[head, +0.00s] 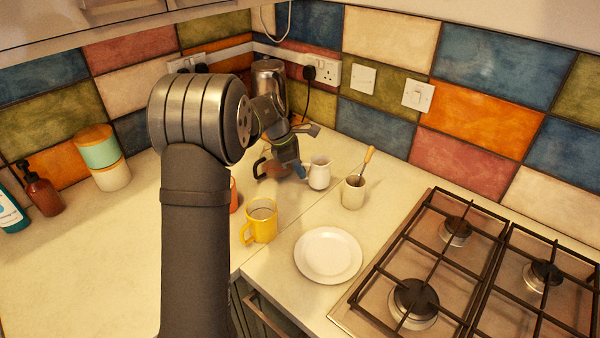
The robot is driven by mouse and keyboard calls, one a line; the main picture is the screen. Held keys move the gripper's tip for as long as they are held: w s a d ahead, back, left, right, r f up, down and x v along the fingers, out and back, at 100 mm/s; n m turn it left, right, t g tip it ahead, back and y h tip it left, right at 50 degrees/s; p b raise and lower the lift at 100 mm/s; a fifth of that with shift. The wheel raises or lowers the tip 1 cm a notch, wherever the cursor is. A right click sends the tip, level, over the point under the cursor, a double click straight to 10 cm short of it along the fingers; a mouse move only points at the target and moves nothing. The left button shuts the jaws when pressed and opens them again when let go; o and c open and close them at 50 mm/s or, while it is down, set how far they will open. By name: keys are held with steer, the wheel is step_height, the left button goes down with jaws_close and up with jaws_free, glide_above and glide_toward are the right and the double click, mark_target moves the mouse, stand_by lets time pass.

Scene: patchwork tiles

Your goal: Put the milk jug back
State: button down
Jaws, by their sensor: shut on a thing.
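The milk jug (320,174) is small and white and stands upright at the back of the counter, near the corner. My gripper (303,171) is at the jug's left side, shut on it. The fingertips are small here and partly hidden, so the exact grip on the jug is hard to see. I cannot tell whether the jug's base touches the counter.
A beige pot (353,193) with a wooden-handled tool is right of the jug. A yellow mug (262,221) and white plate (328,255) are nearer. A metal kettle (268,78) stands behind. The hob (440,270) fills the right. My arm hides part of the counter.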

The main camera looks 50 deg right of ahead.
steer(key=shift+f, duration=0.65)
steer(key=shift+f, duration=0.1)
steer(key=c, duration=1.5)
jaws_free()
steer(key=shift+c, duration=0.2)
steer(key=v, duration=1.2)
